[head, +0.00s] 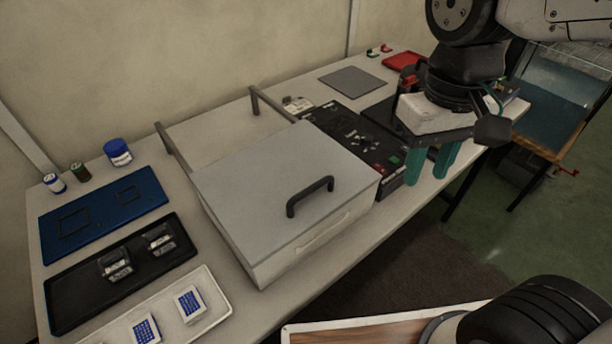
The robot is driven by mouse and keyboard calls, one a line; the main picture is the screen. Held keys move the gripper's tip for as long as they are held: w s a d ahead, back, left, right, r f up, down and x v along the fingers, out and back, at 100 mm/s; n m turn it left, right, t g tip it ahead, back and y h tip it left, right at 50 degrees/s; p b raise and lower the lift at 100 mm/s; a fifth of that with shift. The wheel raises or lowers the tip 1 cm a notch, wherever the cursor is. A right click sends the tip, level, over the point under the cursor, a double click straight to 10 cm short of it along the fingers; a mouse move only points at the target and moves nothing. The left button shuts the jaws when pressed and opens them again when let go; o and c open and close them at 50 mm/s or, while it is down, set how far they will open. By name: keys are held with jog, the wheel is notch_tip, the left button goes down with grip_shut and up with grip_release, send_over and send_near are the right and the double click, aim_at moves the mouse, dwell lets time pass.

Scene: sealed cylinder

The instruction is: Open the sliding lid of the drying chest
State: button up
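The drying chest (304,250) is a pale box on the bench, in the middle of the head view. Its flat grey sliding lid (245,185) covers the top, so the inside is hidden. A black bar handle (310,195) stands on the lid near its front right side. Two rails (258,103) reach back from the chest towards the wall. My gripper (427,178) hangs to the right of the chest, its teal fingers pointing down. The fingers are apart with nothing seen between them. The gripper is clear of the handle.
A black tray of small parts (350,133) lies right of the chest, partly behind my gripper. At left are a blue tray (105,212), a black tray (75,290) and a white tray (215,302). A wood-topped surface (375,331) is at the bottom.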

aim_at(309, 188)
jog(key=w+a+f+m+g+h, duration=0.1)
jog(key=w+a+f+m, duration=0.1)
jog(key=w+a+m, duration=0.4)
jog(key=w+a+f+m, duration=0.1)
jog(key=w+a+m, duration=0.2)
jog(key=a+m, duration=0.6)
jog(key=shift+n, duration=0.9)
jog(key=f, duration=0.4)
jog(key=s+a+f, duration=0.1)
jog(key=f, duration=0.2)
jog(key=shift+s, duration=0.1)
grip_shut()
